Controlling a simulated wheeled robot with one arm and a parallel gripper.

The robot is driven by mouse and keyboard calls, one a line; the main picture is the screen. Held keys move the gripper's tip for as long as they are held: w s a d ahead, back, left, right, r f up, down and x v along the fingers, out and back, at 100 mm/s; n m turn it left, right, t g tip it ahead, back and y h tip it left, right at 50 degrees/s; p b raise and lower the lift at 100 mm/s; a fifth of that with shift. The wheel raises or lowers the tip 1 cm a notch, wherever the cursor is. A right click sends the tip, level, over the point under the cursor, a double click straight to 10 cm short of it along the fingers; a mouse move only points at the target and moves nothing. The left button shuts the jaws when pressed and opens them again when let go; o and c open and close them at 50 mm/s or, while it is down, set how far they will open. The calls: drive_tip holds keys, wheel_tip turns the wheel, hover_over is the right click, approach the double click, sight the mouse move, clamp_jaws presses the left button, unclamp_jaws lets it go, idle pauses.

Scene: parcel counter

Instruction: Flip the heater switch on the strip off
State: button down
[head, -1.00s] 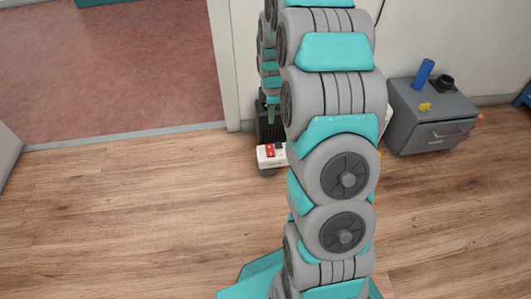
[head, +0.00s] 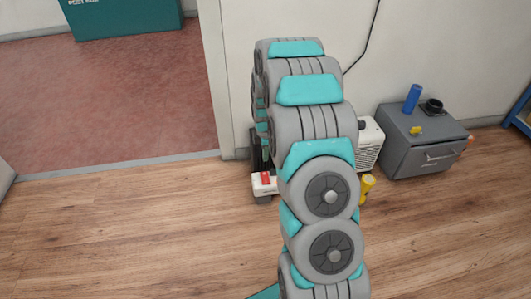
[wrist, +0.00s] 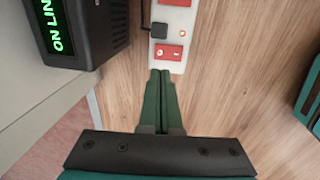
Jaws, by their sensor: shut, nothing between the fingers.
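The white power strip (wrist: 177,22) runs up from the middle of the wrist view. One red switch (wrist: 169,51) with pale marks is at its near end; another red switch (wrist: 175,2) is cut off at the top. A small orange light (wrist: 182,33) glows between them, beside a black plug (wrist: 158,30). I cannot read which switch is the heater's. My gripper (wrist: 165,73) is shut and empty, its green fingertips just short of the near red switch in the picture; contact cannot be told. In the head view the strip (head: 262,190) is partly hidden by my arm.
A black box (wrist: 85,35) with a green "ON LIN" display stands left of the strip. A white vented unit (head: 368,150) and a yellow object (head: 367,187) are right of my arm. A grey cabinet (head: 428,150) stands farther right. The wooden floor in front is clear.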

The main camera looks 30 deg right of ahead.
sight(264, 174)
drive_tip(key=f, duration=0.3)
drive_tip(key=f+b, duration=0.1)
drive_tip(key=f, duration=0.2)
drive_tip(key=w+f, duration=0.1)
drive_tip(key=f, duration=0.2)
drive_tip(key=shift+d+f, duration=0.15)
drive_tip(key=shift+f, duration=0.1)
drive_tip(key=shift+f, duration=0.25)
drive_tip(key=shift+s+r, duration=0.1)
drive_tip(key=shift+s+a+r, duration=0.15)
drive_tip(key=shift+s+a, duration=0.1)
drive_tip(key=shift+s, duration=0.3)
drive_tip(key=shift+r, duration=0.1)
drive_tip(key=shift+w+r, duration=0.1)
drive_tip(key=shift+r, duration=0.2)
wheel_tip(264, 174, up, 13)
drive_tip(key=w+p, duration=0.1)
drive_tip(key=p, duration=0.1)
drive_tip(key=shift+w+d, duration=0.25)
